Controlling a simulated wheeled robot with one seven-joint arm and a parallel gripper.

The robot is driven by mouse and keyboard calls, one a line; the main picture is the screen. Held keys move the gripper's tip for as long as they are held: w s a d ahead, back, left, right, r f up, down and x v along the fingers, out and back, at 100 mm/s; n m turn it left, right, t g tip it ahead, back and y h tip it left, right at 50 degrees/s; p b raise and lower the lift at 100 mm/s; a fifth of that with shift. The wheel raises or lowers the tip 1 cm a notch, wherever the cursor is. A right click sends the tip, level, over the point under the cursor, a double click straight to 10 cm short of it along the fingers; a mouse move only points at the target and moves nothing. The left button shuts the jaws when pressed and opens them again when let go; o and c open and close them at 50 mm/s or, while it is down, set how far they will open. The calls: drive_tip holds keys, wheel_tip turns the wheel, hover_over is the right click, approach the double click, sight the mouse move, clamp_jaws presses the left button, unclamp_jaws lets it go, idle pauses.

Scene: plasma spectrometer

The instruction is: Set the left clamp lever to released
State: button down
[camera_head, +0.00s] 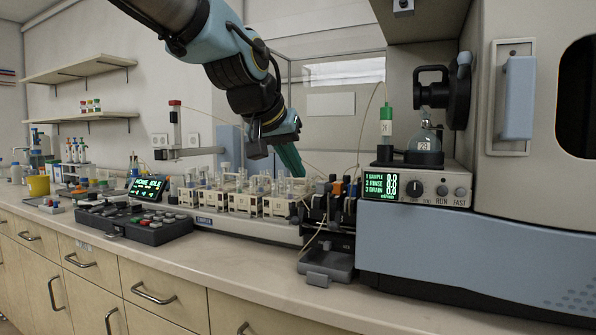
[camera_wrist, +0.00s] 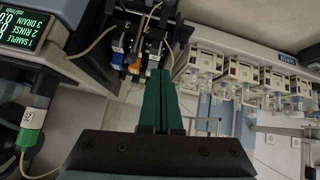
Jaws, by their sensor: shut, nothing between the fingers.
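The pump block (camera_head: 330,215) stands between the sample rack and the blue-grey instrument, with a row of small dark, orange and blue clamp parts (camera_head: 337,189) along its top. I cannot tell for certain which is the left clamp lever, nor its setting. In the wrist view, which is turned around, the orange and blue parts (camera_wrist: 118,48) lie just ahead and left of my fingertips. My gripper (camera_wrist: 160,72) has green fingers, shut together and empty. In the head view my gripper (camera_head: 300,174) points down, above and left of the pump block; no contact is visible.
The sample rack (camera_head: 245,203) with several glass vessels lies close left of my fingers. The display box (camera_head: 415,187) carries a flask and a green-capped bottle (camera_head: 386,125) at right. Thin tubing (camera_wrist: 95,45) runs near the pump. A black keypad (camera_head: 135,222) lies further left.

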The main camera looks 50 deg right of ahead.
drive_tip(key=s+a+r, duration=0.1)
drive_tip(key=a+r, duration=0.3)
drive_tip(key=a, duration=0.3)
drive_tip(key=shift+s+a+b, duration=0.35)
drive_tip(key=shift+b, duration=0.1)
drive_tip(key=shift+r, duration=0.1)
drive_tip(key=w+a+f+n+t+y, duration=0.1)
drive_tip(key=w+a+f+n, duration=0.1)
drive_tip(key=w+a+f, duration=0.4)
drive_tip(key=w+a+f+n+t+y, duration=0.1)
drive_tip(key=w+a+f+n+y, duration=0.1)
drive_tip(key=w+a+f, duration=0.35)
drive_tip(key=w+a+f+n+y, duration=0.3)
drive_tip(key=w+a+f, duration=0.7)
drive_tip(key=a, duration=0.2)
drive_tip(key=s+a+f+n+g+y, duration=0.1)
drive_tip(key=s+a+f+n, duration=0.15)
drive_tip(key=a+f, duration=0.6)
drive_tip(key=s+a+f+n+g+y, duration=0.1)
drive_tip(key=s+a+f+n+y, duration=0.2)
drive_tip(key=a, duration=1)
wheel_tip(320, 180, up, 11)
drive_tip(key=h+p, duration=0.1)
drive_tip(key=p, duration=1.1)
drive_tip(key=shift+w, duration=0.3)
